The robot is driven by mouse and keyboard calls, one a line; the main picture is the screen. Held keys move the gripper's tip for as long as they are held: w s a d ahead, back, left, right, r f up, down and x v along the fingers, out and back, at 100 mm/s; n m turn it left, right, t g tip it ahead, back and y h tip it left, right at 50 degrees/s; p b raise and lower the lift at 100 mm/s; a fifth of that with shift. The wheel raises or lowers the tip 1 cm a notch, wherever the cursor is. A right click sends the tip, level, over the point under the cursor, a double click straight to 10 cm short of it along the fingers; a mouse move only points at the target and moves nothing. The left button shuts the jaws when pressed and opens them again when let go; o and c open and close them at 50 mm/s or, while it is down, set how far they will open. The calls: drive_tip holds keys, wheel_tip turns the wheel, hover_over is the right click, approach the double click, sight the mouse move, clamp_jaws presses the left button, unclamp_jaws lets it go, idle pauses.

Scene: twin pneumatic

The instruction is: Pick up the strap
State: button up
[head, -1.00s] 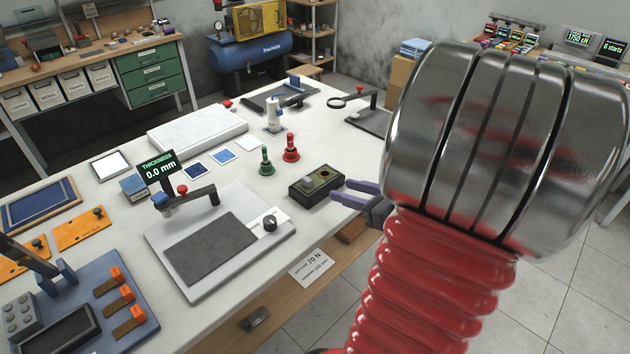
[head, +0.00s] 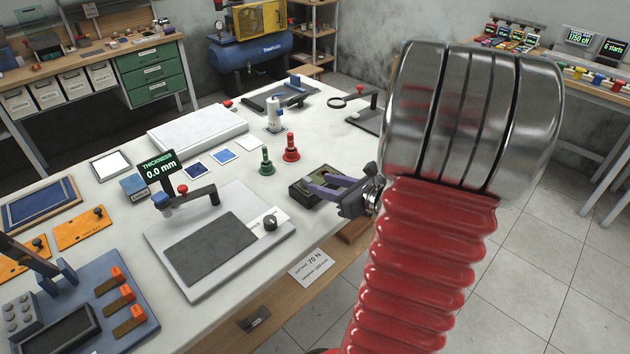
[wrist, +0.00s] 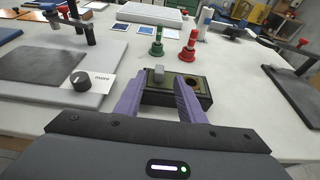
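No strap can be named with certainty. Brown strips with orange ends (head: 125,302) lie on a blue board (head: 85,335) at the lower left in the head view; I cannot tell if one is the strap. My gripper (wrist: 158,92) is open and empty, its two purple fingers spread apart and pointing forward. In the wrist view a small dark box (wrist: 200,101) lies ahead between and beyond the fingers, with a grey block (wrist: 158,73) and a round hole on top. In the head view my gripper (head: 325,184) covers part of this box; contact cannot be told.
A thickness gauge plate (head: 185,292) with a knob stands left of my gripper. A green stamp-like piece (head: 266,165) and a red one (head: 291,150) stand behind the box. A magnifier stand (head: 368,118) is at the back right. The white table (head: 325,140) is clear between them.

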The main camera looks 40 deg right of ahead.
sight(308, 179)
drive_tip(key=shift+x, duration=2.6)
drive_tip(key=shift+r, duration=0.1)
clamp_jaws()
